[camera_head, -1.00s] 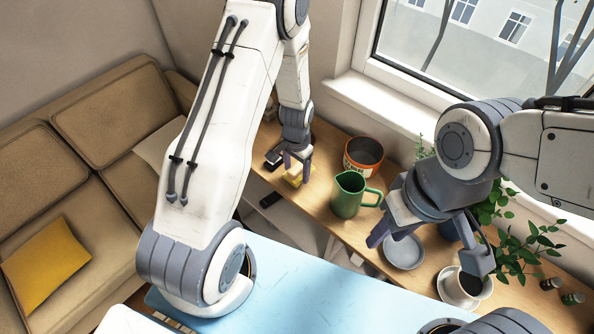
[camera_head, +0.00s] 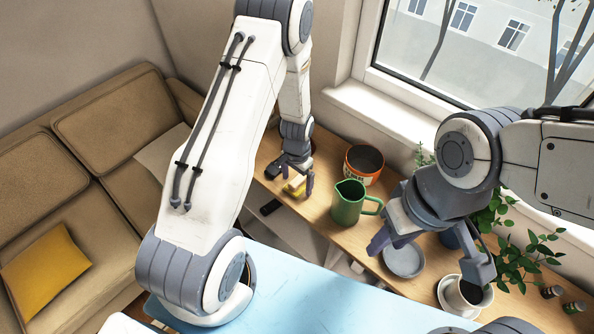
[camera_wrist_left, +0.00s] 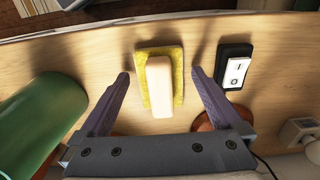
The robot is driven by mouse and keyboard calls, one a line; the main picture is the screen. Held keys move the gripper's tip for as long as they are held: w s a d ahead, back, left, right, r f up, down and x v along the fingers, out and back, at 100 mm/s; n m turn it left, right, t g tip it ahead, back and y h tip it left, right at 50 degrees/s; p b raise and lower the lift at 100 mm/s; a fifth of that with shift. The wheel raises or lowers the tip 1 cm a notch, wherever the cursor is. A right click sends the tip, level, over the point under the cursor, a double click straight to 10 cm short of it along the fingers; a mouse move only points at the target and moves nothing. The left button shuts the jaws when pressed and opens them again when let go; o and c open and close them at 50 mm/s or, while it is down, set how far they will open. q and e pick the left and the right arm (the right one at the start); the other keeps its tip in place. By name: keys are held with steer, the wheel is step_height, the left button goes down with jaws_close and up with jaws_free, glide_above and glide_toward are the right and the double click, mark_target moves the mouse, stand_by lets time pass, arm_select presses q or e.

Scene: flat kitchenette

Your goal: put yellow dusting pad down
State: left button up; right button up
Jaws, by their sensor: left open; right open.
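The yellow dusting pad (camera_wrist_left: 178,82) with its pale handle (camera_wrist_left: 158,84) lies flat on the wooden shelf top in the left wrist view. In the head view the yellow pad (camera_head: 294,187) is partly hidden by my left gripper (camera_head: 297,186). My left gripper (camera_wrist_left: 160,84) is open, with one finger on each side of the pad and a gap to it on both sides. My right gripper (camera_head: 430,254) is open and empty, above the shelf near a grey-blue plate.
Plants stand at the right.

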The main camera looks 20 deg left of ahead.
mark_target(297, 180)
arm_select(q)
step_height(297, 180, up, 11)
steer(key=b, duration=0.3)
steer(key=s+d+r+m, duration=0.1)
steer(key=s+d+r, duration=0.4)
steer(key=d+r, duration=0.25)
steer(key=s+d+r+m, duration=0.1)
steer(key=s+d+r, duration=0.2)
steer(key=s, duration=0.6)
steer(key=s+d+r+m+h, duration=0.1)
steer(key=s+d+r, duration=0.2)
steer(key=s, duration=0.5)
steer(key=shift+s+d+r, duration=0.25)
steer(key=shift+s+d, duration=0.15)
steer(key=shift+d, duration=0.05)
arm_select(e)
step_height(297, 180, down, 3)
steer(key=shift+r, duration=0.2)
arm_select(q)
steer(key=shift+f, duration=0.2)
arm_select(e)
steer(key=shift+f, duration=0.25)
arm_select(q)
steer(key=shift+a, duration=0.1)
arm_select(e)
steer(key=shift+a, duration=0.1)
